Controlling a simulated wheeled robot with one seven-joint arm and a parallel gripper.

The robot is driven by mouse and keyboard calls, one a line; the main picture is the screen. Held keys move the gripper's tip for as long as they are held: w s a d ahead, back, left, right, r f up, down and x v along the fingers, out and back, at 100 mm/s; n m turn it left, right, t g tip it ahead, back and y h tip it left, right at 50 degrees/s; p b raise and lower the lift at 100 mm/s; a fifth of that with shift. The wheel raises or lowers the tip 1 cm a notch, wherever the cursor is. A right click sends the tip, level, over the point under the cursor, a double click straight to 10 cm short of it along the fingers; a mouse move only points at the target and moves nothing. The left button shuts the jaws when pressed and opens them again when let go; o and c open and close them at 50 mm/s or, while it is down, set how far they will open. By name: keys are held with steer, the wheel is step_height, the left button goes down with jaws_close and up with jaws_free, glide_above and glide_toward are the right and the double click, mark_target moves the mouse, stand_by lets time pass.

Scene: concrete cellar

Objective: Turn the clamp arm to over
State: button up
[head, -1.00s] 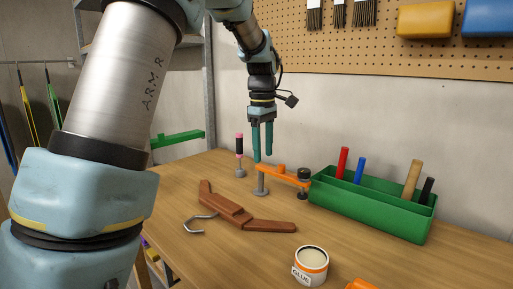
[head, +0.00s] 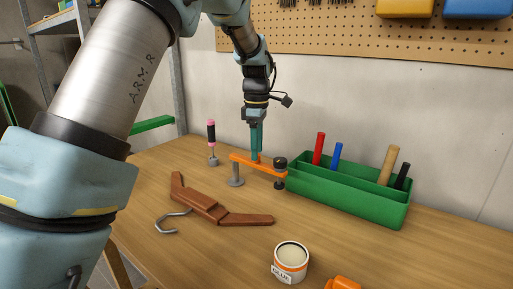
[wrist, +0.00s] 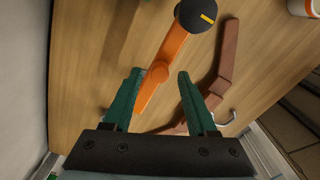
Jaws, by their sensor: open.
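The orange clamp arm (head: 245,160) sits level on a grey post (head: 236,178) on the workbench. Its far end carries a black knob (head: 280,163) and points right, near the green tool tray. In the wrist view the clamp arm (wrist: 170,52) runs up and right to the black knob (wrist: 197,14), which has a yellow mark. My gripper (head: 256,157) is over the middle of the arm, pointing down. In the wrist view my gripper (wrist: 160,72) is open, with a green finger on each side of the arm's raised round part. Contact cannot be told.
The green tray (head: 345,195) holding several tool handles stands to the right. A wooden hanger (head: 210,207) lies in front. A pink-and-black handled tool (head: 211,135) stands behind left. A glue tin (head: 291,262) is near the front. A pegboard wall (head: 330,35) is behind.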

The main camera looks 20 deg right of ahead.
steer(key=shift+f, duration=0.55)
jaws_close()
stand_by(1.1)
